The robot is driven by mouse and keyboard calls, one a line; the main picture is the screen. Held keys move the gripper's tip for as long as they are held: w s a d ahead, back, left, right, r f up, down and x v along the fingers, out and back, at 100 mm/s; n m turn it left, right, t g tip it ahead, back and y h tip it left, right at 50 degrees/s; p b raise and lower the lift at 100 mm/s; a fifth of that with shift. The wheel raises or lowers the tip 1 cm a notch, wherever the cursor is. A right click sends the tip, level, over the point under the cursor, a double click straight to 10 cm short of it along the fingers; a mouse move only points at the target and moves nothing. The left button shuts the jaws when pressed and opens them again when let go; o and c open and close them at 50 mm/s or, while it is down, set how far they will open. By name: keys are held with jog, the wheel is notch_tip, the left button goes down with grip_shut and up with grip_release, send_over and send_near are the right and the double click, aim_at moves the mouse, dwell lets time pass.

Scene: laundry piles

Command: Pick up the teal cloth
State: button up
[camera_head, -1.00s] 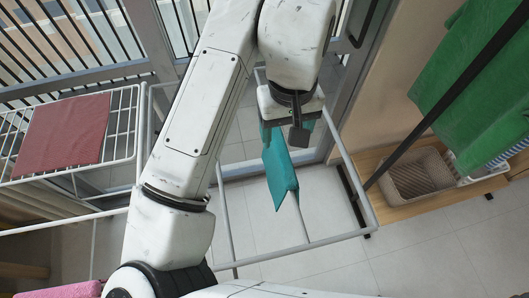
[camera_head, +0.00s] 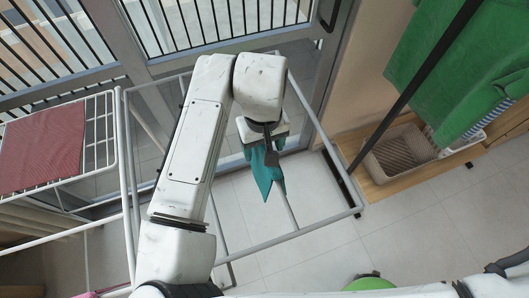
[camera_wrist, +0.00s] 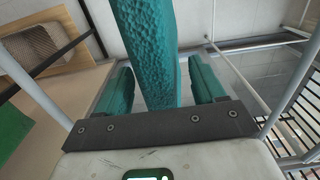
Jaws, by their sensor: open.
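The teal cloth (camera_head: 266,180) hangs down at the drying rack's thin bar, below my gripper in the head view. In the wrist view the cloth (camera_wrist: 150,50) runs as a thick strip between my two teal fingers, with a gap visible on each side. My gripper (camera_wrist: 161,66) is open around it. In the head view my gripper (camera_head: 264,146) is over the cloth's upper end, and its body hides part of the cloth there.
The white rack frame (camera_head: 310,229) surrounds the cloth. A red cloth (camera_head: 42,150) lies on a rack at left. A green towel (camera_head: 465,75) hangs at right above a woven basket (camera_head: 402,157). A green round object (camera_head: 370,283) is on the floor. Floor at lower right is mostly clear.

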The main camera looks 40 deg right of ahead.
jog(key=shift+c, duration=0.4)
jog(key=c, duration=1.1)
jog(key=shift+r, duration=0.1)
notch_tip(320, 180, up, 18)
jog(key=shift+f, duration=0.1)
